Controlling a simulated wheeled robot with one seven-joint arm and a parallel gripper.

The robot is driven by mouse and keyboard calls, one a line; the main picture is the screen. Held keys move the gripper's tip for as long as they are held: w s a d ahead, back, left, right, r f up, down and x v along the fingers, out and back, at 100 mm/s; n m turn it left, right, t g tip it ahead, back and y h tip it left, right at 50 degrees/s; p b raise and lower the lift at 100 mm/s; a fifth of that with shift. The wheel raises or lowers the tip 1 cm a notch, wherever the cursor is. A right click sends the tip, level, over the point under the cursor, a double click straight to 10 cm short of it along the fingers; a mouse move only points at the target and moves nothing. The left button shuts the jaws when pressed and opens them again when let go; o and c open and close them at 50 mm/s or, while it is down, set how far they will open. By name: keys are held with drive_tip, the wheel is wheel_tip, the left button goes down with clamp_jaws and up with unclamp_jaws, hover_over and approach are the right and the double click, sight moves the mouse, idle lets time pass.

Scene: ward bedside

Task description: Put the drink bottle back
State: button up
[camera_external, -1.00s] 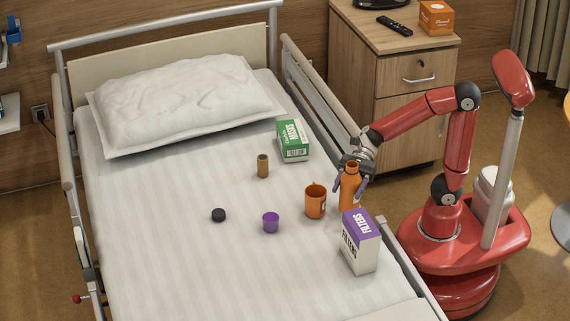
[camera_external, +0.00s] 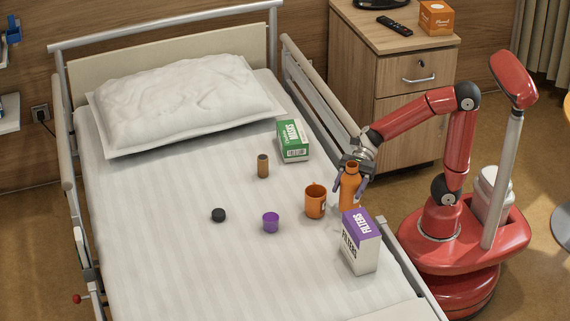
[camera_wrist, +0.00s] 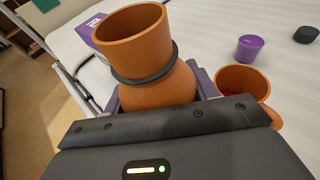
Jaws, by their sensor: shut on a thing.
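The orange drink bottle (camera_external: 349,188) stands upright on the bed, its open neck with a dark ring showing large in the wrist view (camera_wrist: 140,52). My gripper (camera_external: 356,178) is shut on the bottle, with a purple finger on each side of it. In the wrist view the gripper body hides the bottle's lower part. The bottle appears to rest on the sheet, but its base is partly hidden behind the filters box.
An orange mug (camera_external: 315,202) stands just left of the bottle, and a purple-and-white filters box (camera_external: 360,242) just in front. A purple cup (camera_external: 270,222), black cap (camera_external: 218,215), brown cylinder (camera_external: 263,166) and green masks box (camera_external: 293,141) are on the bed. A bedside cabinet (camera_external: 405,75) stands behind.

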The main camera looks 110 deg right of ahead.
wheel_tip(320, 180, up, 23)
drive_tip(key=w+a+r+p, duration=0.1)
drive_tip(key=w+a+p, duration=0.25)
drive_tip(key=w, duration=0.65)
drive_tip(key=w+a+r+p, duration=0.2)
drive_tip(key=w+p, duration=0.2)
drive_tip(key=w, duration=0.6)
drive_tip(key=w+d+r+p+x, duration=0.15)
drive_tip(key=p+x, duration=0.25)
drive_tip(key=x, duration=1.2)
wheel_tip(320, 180, down, 26)
drive_tip(key=b, duration=0.3)
drive_tip(key=shift+w+r+b, duration=0.15)
drive_tip(key=shift+w+b, duration=0.15)
drive_tip(key=shift+b, duration=0.1)
drive_tip(key=shift+a, duration=0.15)
drive_tip(key=o, duration=1.2)
drive_tip(key=shift+c, duration=0.2)
